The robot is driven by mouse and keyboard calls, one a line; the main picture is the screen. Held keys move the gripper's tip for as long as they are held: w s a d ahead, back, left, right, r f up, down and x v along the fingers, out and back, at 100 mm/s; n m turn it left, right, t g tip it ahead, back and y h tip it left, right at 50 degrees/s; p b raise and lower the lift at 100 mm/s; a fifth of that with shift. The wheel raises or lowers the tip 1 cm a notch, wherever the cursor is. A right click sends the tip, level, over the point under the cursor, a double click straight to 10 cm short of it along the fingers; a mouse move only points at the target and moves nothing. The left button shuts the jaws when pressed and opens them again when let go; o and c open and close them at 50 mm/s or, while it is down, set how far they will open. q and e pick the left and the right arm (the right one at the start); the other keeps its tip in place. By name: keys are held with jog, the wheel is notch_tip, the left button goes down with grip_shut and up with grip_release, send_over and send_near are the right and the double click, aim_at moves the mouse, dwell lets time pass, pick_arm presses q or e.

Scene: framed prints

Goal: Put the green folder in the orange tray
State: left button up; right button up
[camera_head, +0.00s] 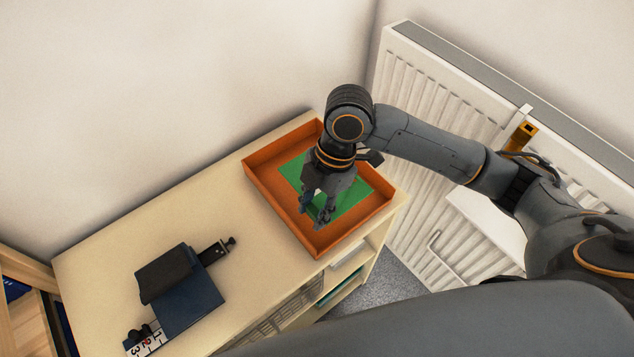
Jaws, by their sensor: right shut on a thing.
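The orange tray (268,189) sits on the far right part of the light wooden cabinet top. The green folder (353,194) is flat within the tray's outline, below my right gripper. I cannot tell whether it rests on the tray floor or is held just above it. My right gripper (318,218) points down over the tray and is shut on the green folder. My left gripper is not in view.
A dark blue folder or book (192,303) with a black block (165,273) on it lies at the front left of the cabinet top (125,232). A white radiator (415,85) stands behind the right side. The wood between the blue item and tray is clear.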

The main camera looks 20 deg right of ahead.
jog(key=w+f, duration=0.1)
jog(key=w, duration=0.1)
jog(key=w+d+f, duration=0.1)
jog(key=w, duration=0.1)
jog(key=w+f+p, duration=0.1)
jog(key=w, duration=0.1)
jog(key=shift+w+d+f, duration=0.15)
jog(key=shift+d+f, duration=0.05)
jog(key=shift+d, duration=0.15)
jog(key=w+f, duration=0.2)
jog(key=w+d+f, duration=0.1)
jog(key=f, duration=0.1)
jog(key=shift+w+f, duration=0.35)
jog(key=shift+w, duration=0.05)
notch_tip(320, 180, down, 3)
jog(key=shift+w+d+p, duration=0.1)
jog(key=shift+w+p, duration=0.05)
jog(key=shift+p, duration=0.65)
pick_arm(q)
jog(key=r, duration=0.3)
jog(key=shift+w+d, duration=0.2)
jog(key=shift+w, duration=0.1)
pick_arm(e)
jog(key=shift+f, duration=0.2)
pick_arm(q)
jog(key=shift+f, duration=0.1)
pick_arm(e)
jog(key=shift+f, duration=0.1)
